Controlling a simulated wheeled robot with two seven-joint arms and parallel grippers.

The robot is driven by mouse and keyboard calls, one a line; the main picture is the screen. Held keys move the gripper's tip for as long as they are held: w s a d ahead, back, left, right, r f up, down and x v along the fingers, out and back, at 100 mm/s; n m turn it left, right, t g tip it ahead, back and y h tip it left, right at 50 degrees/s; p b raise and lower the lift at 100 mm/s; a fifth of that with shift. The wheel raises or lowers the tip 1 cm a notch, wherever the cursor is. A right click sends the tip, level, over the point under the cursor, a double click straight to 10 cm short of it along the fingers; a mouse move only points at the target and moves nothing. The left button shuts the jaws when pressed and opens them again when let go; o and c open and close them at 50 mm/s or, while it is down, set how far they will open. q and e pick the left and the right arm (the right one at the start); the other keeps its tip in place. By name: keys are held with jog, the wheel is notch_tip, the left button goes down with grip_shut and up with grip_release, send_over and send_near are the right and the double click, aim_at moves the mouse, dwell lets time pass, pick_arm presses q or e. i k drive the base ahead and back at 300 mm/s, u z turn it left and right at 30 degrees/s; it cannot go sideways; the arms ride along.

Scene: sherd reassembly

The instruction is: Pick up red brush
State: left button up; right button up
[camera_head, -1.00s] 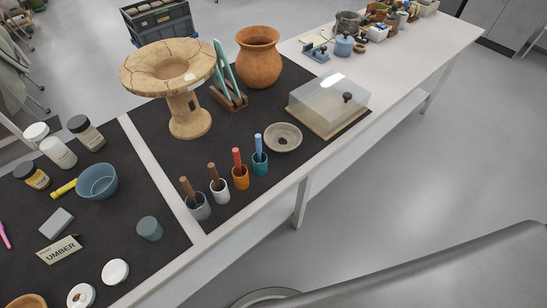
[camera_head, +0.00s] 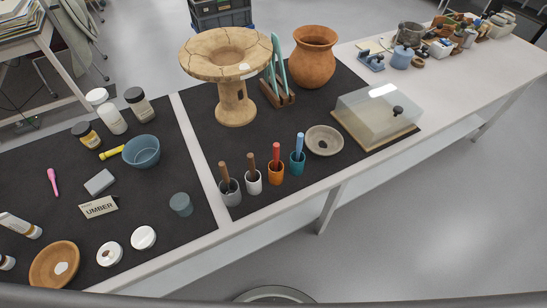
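The red brush (camera_head: 276,153) stands upright in an orange cup (camera_head: 275,173) near the front edge of the dark mat. Only its red handle shows; its lower part is hidden inside the cup. A blue brush (camera_head: 299,146) stands in a teal cup (camera_head: 297,163) to its right. Two brown-handled brushes stand to its left, one in a white cup (camera_head: 253,183) and one in a grey cup (camera_head: 230,193). Neither of my grippers is in view.
A shallow stone bowl (camera_head: 324,141) and a clear-lidded box (camera_head: 378,114) lie to the right. A large cracked pedestal vessel (camera_head: 235,85) and a clay pot (camera_head: 314,56) stand behind the cups. A blue bowl (camera_head: 141,151) sits to the left. The table's front edge runs close to the cups.

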aim_at(276, 145)
jog(key=k, duration=1.35)
jog(key=u, duration=0.6)
jog(key=i, duration=0.9)
jog(key=u, duration=0.4)
